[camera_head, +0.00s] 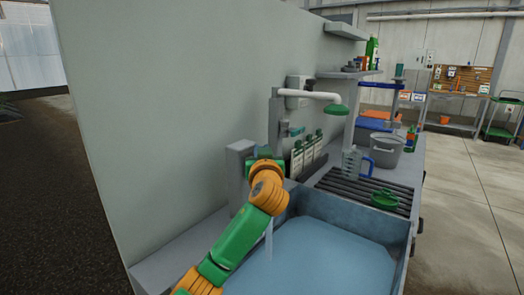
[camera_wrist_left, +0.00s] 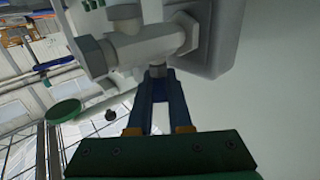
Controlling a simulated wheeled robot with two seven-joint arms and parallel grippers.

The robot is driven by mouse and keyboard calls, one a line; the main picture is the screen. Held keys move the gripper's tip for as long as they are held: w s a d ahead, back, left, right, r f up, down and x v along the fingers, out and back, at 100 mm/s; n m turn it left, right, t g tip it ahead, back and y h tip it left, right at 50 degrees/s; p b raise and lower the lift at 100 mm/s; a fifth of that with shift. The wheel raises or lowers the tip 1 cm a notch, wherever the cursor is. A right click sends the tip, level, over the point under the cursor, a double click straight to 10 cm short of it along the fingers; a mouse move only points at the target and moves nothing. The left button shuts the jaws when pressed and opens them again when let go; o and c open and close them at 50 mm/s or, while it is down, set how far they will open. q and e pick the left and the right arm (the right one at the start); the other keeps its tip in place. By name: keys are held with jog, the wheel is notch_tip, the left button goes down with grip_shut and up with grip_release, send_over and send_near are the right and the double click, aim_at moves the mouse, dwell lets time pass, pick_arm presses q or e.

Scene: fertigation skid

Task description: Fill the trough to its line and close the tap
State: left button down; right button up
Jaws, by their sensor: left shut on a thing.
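The trough (camera_head: 401,262) is a grey basin at the lower middle of the head view, with pale blue water (camera_head: 325,262) in it. A thin pale stream (camera_head: 268,240) shows beside my left arm, above the water. My left gripper (camera_head: 264,154) is at the wall by a grey post and mostly hides the tap in this view. In the left wrist view, the grey tap (camera_wrist_left: 138,45) fills the top, and my left gripper (camera_wrist_left: 158,76) is shut on a small part just below its body. The fill line cannot be made out. My right gripper is not in view.
A slatted rack (camera_head: 350,186) behind the trough holds a clear jug (camera_head: 351,161) with a blue handle and a green item (camera_head: 385,199). A grey bucket (camera_head: 386,153) stands further back. A white pipe with a green head (camera_head: 335,110) projects from the wall. Open floor lies right.

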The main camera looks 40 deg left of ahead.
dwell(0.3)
pick_arm(q)
jog(key=c, duration=0.8)
grip_release()
jog(key=shift+c, duration=0.2)
jog(key=shift+t, duration=0.3)
